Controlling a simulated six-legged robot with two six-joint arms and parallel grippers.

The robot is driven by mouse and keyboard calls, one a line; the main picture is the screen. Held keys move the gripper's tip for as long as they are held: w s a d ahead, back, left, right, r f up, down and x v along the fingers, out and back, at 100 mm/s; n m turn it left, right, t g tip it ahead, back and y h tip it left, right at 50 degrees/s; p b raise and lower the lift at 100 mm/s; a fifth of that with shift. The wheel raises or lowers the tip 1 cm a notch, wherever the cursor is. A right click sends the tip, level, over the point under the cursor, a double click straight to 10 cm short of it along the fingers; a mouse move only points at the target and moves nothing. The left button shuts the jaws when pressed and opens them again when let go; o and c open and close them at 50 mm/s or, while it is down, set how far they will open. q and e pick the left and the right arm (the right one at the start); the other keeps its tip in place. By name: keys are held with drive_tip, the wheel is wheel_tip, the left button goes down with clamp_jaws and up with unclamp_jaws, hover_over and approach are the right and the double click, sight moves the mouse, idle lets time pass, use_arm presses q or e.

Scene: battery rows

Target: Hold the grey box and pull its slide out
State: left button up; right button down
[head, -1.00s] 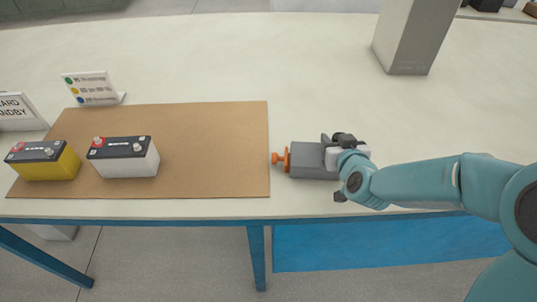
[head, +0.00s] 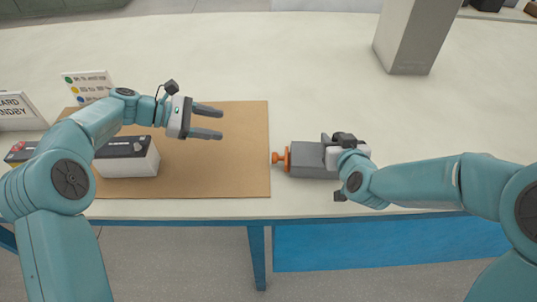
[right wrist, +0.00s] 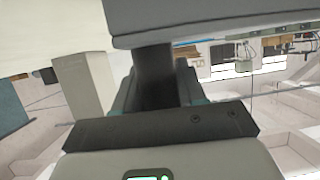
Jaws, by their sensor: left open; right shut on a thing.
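The grey box (head: 308,159) lies on the table just right of the brown mat. An orange slide (head: 282,158) with a round knob sticks out of its left end, toward the mat. My right gripper (head: 337,160) is shut on the right part of the box, and its fingers are partly hidden by the wrist. In the right wrist view a grey body (right wrist: 220,20) fills the top, close to the camera. My left gripper (head: 207,122) is open and empty above the mat, left of the orange knob, with its fingers pointing right.
A black-and-white battery (head: 130,160) stands on the brown mat (head: 235,180), partly behind my left arm. A dark-topped battery (head: 20,150) at far left is mostly covered. Small signs (head: 88,87) stand behind. A grey pillar (head: 408,40) rises at the back right. The table (head: 300,90) behind the box is clear.

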sight(252, 162)
use_arm(q)
drive_tip(key=s+d+f+g, duration=0.1)
drive_tip(key=d, duration=0.1)
drive_tip(key=s+d+f+g, duration=0.2)
drive_tip(key=shift+s+h, duration=0.25)
drive_tip(key=shift+h, duration=0.15)
drive_tip(key=x, duration=1.1)
drive_tip(key=shift+s+d+f, duration=0.1)
drive_tip(key=shift+f, duration=0.05)
drive_tip(key=shift+c, duration=0.4)
clamp_jaws()
drive_tip(key=shift+a, duration=2.3)
drive_tip(key=shift+d, duration=0.1)
drive_tip(key=shift+o, duration=0.4)
unclamp_jaws()
